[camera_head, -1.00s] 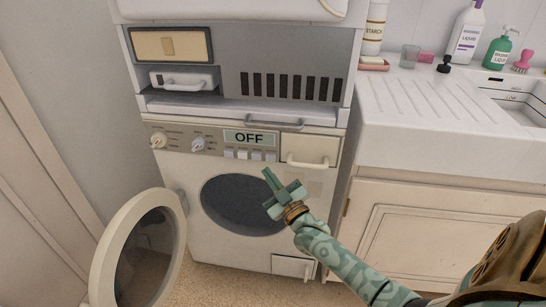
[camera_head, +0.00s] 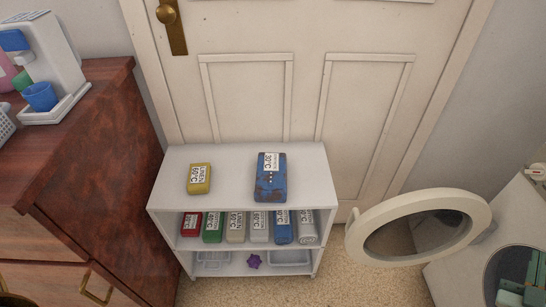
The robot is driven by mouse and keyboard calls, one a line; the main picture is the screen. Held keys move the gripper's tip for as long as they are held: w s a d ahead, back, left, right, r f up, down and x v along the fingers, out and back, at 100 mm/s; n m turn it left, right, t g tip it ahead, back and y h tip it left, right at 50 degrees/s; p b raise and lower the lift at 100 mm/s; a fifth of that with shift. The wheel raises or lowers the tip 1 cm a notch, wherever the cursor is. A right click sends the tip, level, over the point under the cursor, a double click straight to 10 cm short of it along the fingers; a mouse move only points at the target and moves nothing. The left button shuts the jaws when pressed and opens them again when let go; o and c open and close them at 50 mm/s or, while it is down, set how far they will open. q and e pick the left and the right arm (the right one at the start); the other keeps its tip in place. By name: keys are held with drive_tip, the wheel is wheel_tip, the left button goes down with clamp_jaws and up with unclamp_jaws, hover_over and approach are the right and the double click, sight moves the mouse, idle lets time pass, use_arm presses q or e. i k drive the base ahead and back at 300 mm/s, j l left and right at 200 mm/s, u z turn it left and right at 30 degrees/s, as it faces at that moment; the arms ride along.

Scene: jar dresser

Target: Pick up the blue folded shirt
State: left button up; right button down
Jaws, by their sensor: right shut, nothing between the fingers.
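A blue folded shirt (camera_head: 271,178) with a white 30°C label and brown stains lies on top of the white shelf unit (camera_head: 225,165), right of its middle. Another blue folded item (camera_head: 282,228) stands in the row on the shelf below. My left gripper is out of view.
A yellow folded item (camera_head: 199,178) lies left of the shirt. The washer's open round door (camera_head: 375,215) stands between the shelf and the washer (camera_head: 450,275). A wooden dresser (camera_head: 100,180) is at left, and a closed door (camera_head: 300,60) is behind the shelf.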

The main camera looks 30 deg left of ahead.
sight(271, 185)
drive_tip(key=u, duration=0.75)
